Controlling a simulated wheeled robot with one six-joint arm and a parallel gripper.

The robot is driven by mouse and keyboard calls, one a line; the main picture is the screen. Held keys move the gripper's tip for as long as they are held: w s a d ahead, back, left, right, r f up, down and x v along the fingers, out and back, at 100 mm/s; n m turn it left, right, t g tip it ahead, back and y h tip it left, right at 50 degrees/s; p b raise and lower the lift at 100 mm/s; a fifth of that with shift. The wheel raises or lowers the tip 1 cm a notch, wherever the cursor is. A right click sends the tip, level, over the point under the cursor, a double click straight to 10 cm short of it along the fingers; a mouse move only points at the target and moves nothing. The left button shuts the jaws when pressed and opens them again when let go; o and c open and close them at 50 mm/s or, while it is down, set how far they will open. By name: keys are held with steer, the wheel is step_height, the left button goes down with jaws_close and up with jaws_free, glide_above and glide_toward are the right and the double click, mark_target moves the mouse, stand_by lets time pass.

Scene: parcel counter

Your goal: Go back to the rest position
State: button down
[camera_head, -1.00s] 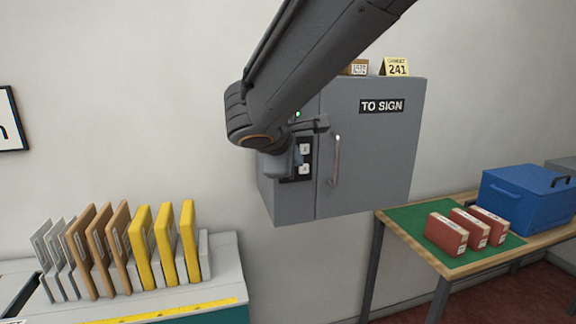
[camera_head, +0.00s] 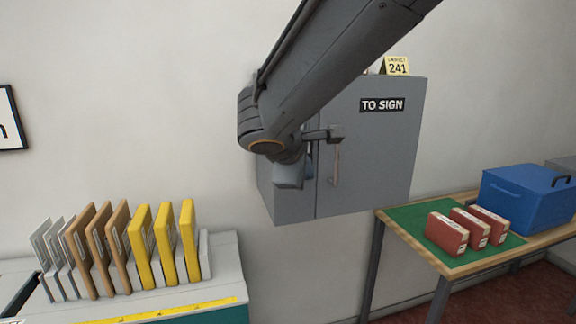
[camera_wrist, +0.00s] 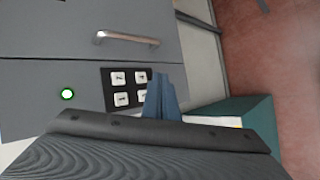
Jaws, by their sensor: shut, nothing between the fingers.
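My gripper (camera_wrist: 163,98) shows as blue fingers held together in the wrist view, shut and empty. It is in front of the grey cabinet, apart from the handle. In the head view only a small blue part of my gripper (camera_head: 309,160) shows behind my arm. The wall cabinet (camera_head: 385,150) has a "TO SIGN" label and a closed door. Its keypad (camera_wrist: 118,88) and lit green lamp (camera_wrist: 67,94) show in the wrist view. The fingers overlap the keypad's edge there; I cannot tell the gap. In the head view my arm hides the keypad.
A rack with grey, brown and yellow parcels (camera_head: 163,243) stands on the left counter (camera_head: 222,260). On the right table, red boxes (camera_head: 447,233) stand on a green mat (camera_head: 408,222) beside a blue bin (camera_head: 520,200). A yellow "241" card (camera_head: 397,67) tops the cabinet.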

steer(key=s+d+f+m+g+y, duration=0.2)
steer(key=s+d+f+m+g, duration=0.2)
steer(key=s+d+f+m, duration=0.3)
steer(key=s+d+f+m+g+y, duration=0.1)
steer(key=s+d+f+m+g, duration=0.3)
steer(key=s+d+f+m, duration=0.4)
steer(key=s+f, duration=0.3)
steer(key=f, duration=0.4)
steer(key=shift+s+d+f+g+y, duration=0.2)
steer(key=shift+s+g+y, duration=0.1)
steer(key=shift+s+y, duration=0.1)
steer(key=shift+w, duration=0.1)
